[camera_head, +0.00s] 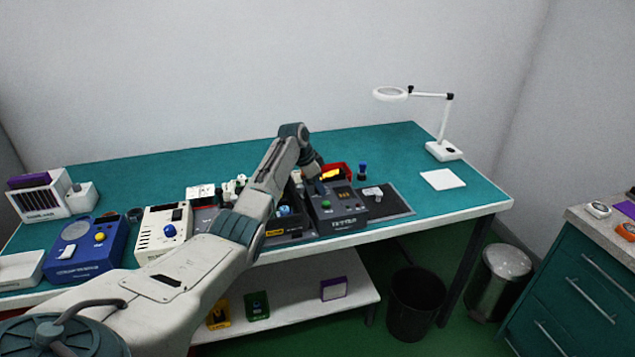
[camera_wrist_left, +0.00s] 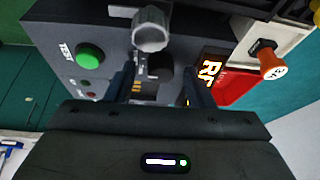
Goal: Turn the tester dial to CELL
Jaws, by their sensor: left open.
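The tester is a dark grey box (camera_head: 337,207) near the bench's front edge. In the left wrist view its face (camera_wrist_left: 110,50) shows a green TEST button (camera_wrist_left: 90,56), a grey ridged knob (camera_wrist_left: 150,32) and a black round part (camera_wrist_left: 160,67). I cannot tell which of these two is the dial, and no CELL mark is readable. A display with orange letters (camera_wrist_left: 209,72) is partly hidden. My left gripper (camera_wrist_left: 162,82) is open, its fingers on either side of the black part; contact is unclear. In the head view its arm reaches over the bench to the tester.
A blue device (camera_head: 85,250) and a cream device (camera_head: 165,235) stand left along the front edge. A red bin (camera_head: 338,169) is behind the tester, a dark mat (camera_head: 395,203) to its right. The magnifier lamp (camera_head: 443,150) stands farther right. The rear bench is mostly clear.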

